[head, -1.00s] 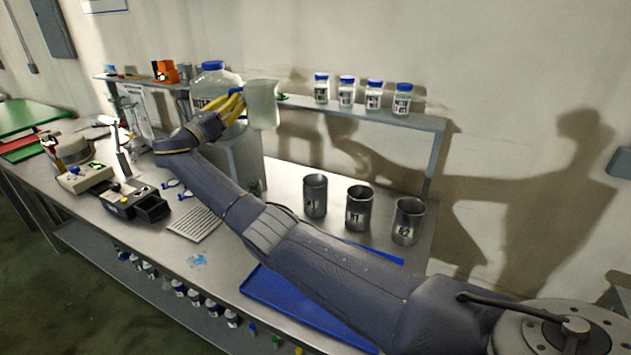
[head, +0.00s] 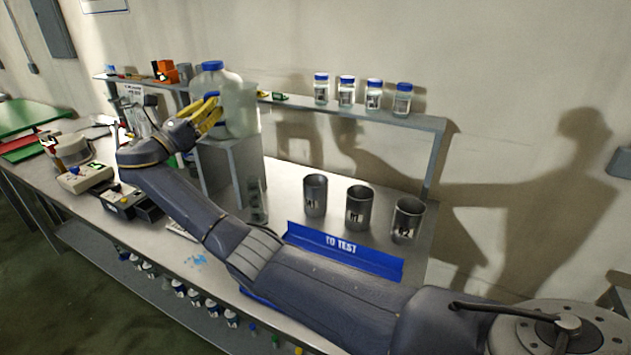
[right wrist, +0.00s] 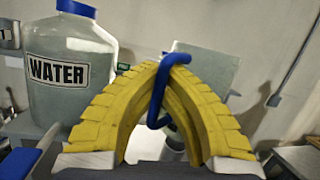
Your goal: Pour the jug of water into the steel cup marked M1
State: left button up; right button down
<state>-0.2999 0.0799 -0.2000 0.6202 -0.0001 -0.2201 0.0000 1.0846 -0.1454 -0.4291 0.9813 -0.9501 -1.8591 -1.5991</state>
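My right gripper (head: 212,112) has yellow fingers and is shut on the blue handle (right wrist: 158,100) of a clear jug (head: 243,108). The jug is held roughly upright, in front of the right side of a large WATER bottle (head: 208,88) with a blue cap. In the right wrist view the jug (right wrist: 208,72) shows behind the fingers, with the bottle (right wrist: 70,75) to its left. Its water level cannot be made out. Three open steel cups stand on the bench to the right: left (head: 315,195), middle (head: 359,208) and right (head: 407,220). Their labels are too blurred to read surely. My left gripper is out of view.
The bottle stands by a grey stand (head: 235,165). Several blue-capped jars (head: 346,93) line the shelf (head: 415,122) behind the cups. A blue TO TEST tray (head: 345,250) lies in front of the cups, partly behind my arm. Instruments (head: 85,178) crowd the bench's left.

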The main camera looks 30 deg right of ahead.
jog(key=s+a+r, duration=0.1)
jog(key=s+a, duration=0.2)
jog(key=a, duration=0.3)
jog(key=shift+s+a, duration=0.15)
jog(key=shift+s, duration=0.15)
